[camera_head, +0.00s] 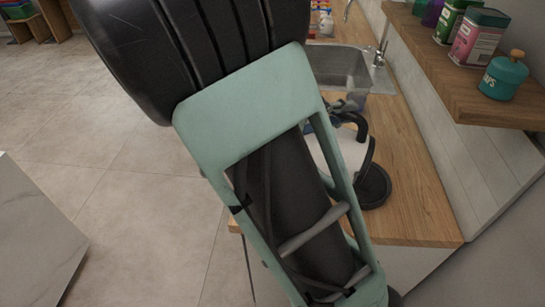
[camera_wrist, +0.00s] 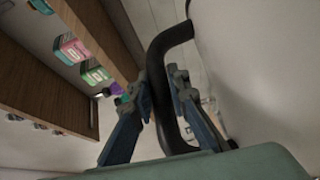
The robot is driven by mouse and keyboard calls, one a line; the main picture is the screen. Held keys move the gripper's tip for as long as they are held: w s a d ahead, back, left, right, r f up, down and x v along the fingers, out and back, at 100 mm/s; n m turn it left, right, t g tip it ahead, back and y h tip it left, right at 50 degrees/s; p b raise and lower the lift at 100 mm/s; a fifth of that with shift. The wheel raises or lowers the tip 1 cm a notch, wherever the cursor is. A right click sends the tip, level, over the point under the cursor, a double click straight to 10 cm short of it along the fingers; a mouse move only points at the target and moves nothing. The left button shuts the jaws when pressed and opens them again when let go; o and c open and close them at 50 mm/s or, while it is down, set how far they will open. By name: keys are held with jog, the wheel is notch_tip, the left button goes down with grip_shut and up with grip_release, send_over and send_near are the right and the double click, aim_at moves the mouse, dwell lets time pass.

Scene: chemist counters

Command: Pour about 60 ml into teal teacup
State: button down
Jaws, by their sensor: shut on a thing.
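A white kettle (camera_head: 353,150) with a black handle is partly hidden behind my arm in the head view. In the wrist view, the black handle (camera_wrist: 159,62) runs between the two fingers of my gripper (camera_wrist: 157,90), which is shut on it. The pale kettle body (camera_wrist: 262,65) fills the right side of the wrist view. A round black base (camera_head: 375,188) shows on the counter beside the kettle; I cannot tell whether the kettle touches it. I see no teal teacup in either view; my arm hides much of the counter.
A wooden counter (camera_head: 415,200) runs along the wall, with a metal sink (camera_head: 340,62) and faucet (camera_head: 381,45) farther back. A wooden shelf (camera_head: 460,85) above holds a teal jar (camera_head: 503,77) and tins (camera_head: 478,38). Bare counter lies right of the base. A white surface stands at lower left.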

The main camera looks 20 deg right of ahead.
aim_at(357, 117)
jog(key=shift+w+a+r, duration=0.1)
jog(key=shift+r, duration=0.05)
dwell(0.3)
jog(key=d, duration=0.1)
jog(key=s+d, duration=0.1)
jog(key=s+d+m+y, duration=0.1)
jog(key=shift+s+f, duration=0.2)
jog(key=shift+f, duration=0.1)
jog(key=shift+s+d+r+p, duration=0.15)
jog(key=shift+r+p, duration=0.05)
jog(key=shift+p, duration=0.15)
jog(key=shift+s+d+r+m+y+p, duration=0.1)
jog(key=shift+s+d+m+y+p, duration=0.3)
jog(key=shift+d+y, duration=0.2)
jog(key=shift+s+d, duration=0.2)
jog(key=shift+d, duration=0.05)
jog(key=shift+m+y, duration=0.3)
